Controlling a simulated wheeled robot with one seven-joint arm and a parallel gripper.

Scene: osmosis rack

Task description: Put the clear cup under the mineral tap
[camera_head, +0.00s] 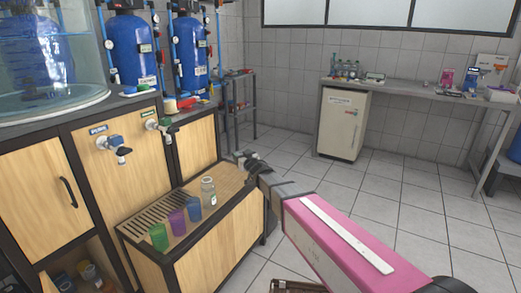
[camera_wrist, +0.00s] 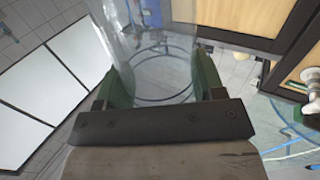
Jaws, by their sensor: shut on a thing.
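My gripper (camera_wrist: 165,88) is shut on a clear cup (camera_wrist: 158,40), a see-through cylinder between its green fingers in the wrist view. In the head view my gripper (camera_head: 243,158) is right of the wooden bench, and the cup in it is hard to make out. Two taps are on the wooden cabinet front: one with a blue label (camera_head: 117,146) and one with a green label (camera_head: 162,126). The label text is too small to read surely. A tap (camera_wrist: 314,78) also shows at the right edge of the wrist view. The held cup is apart from both taps.
On the bench with a slotted grate (camera_head: 150,215) stand a green cup (camera_head: 158,237), a purple cup (camera_head: 177,222), a blue cup (camera_head: 193,209) and a clear bottle-like vessel (camera_head: 208,192). A large clear tank (camera_head: 50,60) is at upper left. Tiled floor (camera_head: 380,185) is open at right.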

